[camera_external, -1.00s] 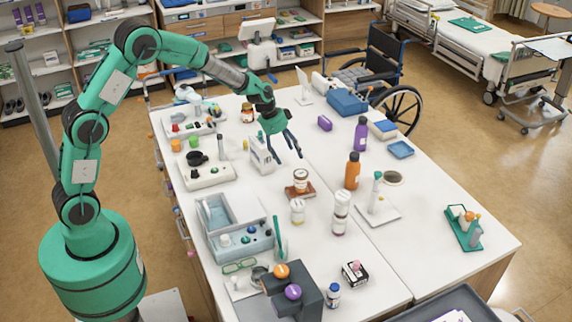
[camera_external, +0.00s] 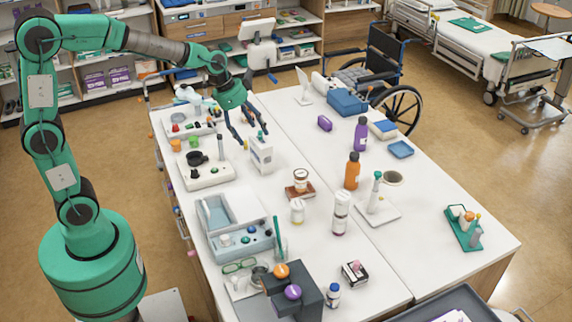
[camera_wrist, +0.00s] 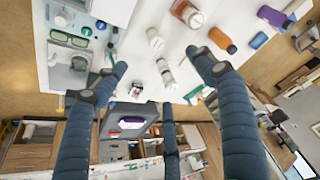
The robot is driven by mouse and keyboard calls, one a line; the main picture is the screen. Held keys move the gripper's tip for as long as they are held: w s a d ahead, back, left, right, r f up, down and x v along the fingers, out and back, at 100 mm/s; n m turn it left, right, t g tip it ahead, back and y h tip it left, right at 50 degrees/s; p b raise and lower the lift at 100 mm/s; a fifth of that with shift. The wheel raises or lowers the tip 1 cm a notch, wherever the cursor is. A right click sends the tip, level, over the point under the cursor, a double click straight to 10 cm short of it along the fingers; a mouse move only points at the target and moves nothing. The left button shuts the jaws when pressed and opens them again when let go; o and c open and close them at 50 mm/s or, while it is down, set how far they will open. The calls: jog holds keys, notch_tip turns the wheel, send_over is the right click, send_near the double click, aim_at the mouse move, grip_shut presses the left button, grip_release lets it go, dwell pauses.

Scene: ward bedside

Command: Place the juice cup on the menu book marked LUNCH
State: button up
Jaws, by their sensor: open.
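My gripper (camera_external: 242,138) is open and empty above the back left of the white table, just left of a white carton (camera_external: 261,157). Its spread fingers also show in the wrist view (camera_wrist: 155,62). I cannot identify the juice cup for sure. No LUNCH marking is legible, so I cannot tell which thing is the menu book.
An orange bottle (camera_external: 352,171), a purple bottle (camera_external: 361,134) and a white stacked container (camera_external: 340,213) stand mid-table. The right front of the table (camera_external: 420,265) is clear.

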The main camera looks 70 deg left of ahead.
jog(key=s+d+r+n, duration=0.1)
jog(key=s+r, duration=0.1)
jog(key=s, duration=0.8)
jog(key=s+d+r+n+y, duration=0.1)
jog(key=s+r, duration=0.1)
jog(key=s, duration=0.9)
jog(key=s+d+r+n+t, duration=0.1)
jog(key=s+r, duration=0.1)
jog(key=s, duration=0.9)
jog(key=shift+d+r+n+y, duration=0.15)
jog(key=shift+n+y, duration=0.15)
jog(key=shift+n, duration=0.1)
notch_tip(320, 180, down, 4)
jog(key=b, duration=0.4)
